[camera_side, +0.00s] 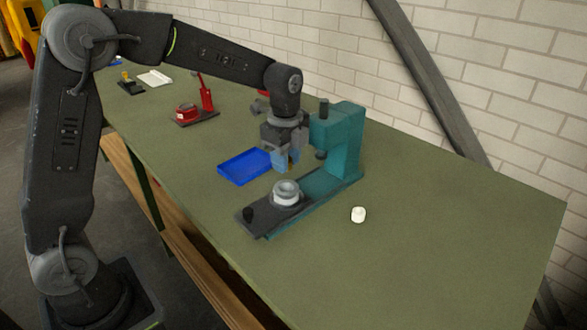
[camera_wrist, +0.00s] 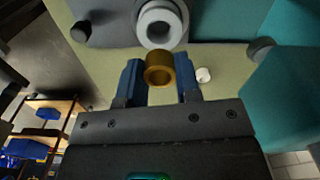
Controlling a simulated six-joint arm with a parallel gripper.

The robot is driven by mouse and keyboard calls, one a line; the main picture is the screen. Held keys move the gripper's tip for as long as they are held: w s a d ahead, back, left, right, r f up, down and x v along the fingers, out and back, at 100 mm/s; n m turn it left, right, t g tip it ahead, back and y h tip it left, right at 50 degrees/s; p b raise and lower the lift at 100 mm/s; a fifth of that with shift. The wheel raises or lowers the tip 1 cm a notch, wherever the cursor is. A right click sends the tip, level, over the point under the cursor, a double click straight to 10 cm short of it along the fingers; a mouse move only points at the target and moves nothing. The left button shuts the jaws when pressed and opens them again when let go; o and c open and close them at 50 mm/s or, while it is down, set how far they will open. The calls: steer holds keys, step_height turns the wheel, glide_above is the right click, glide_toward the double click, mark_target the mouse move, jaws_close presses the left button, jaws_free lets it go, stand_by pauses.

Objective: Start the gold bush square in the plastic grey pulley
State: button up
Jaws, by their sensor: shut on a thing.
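My gripper (camera_side: 286,160) points down in the side view, above and behind the pulley. In the wrist view its two blue fingers (camera_wrist: 160,75) are shut on the gold bush (camera_wrist: 159,69), a short ring with its open bore facing the camera. The bush is hard to make out in the side view. The grey pulley (camera_side: 287,193) sits on the dark base plate of the teal press. In the wrist view the pulley (camera_wrist: 160,22) shows as a pale ring with a dark bore, just beyond the bush. The bush appears apart from the pulley.
The teal press (camera_side: 340,139) rises right beside my gripper. A blue tray (camera_side: 244,167) lies to the left. A small white cylinder (camera_side: 358,214) stands right of the press. A red tool (camera_side: 203,103) stands farther back. The table's front right is clear.

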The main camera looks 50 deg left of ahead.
steer(key=shift+f, duration=2.25)
steer(key=shift+f, duration=0.45)
stand_by(1.3)
steer(key=o, duration=1)
step_height(320, 180, up, 14)
steer(key=shift+f, duration=0.1)
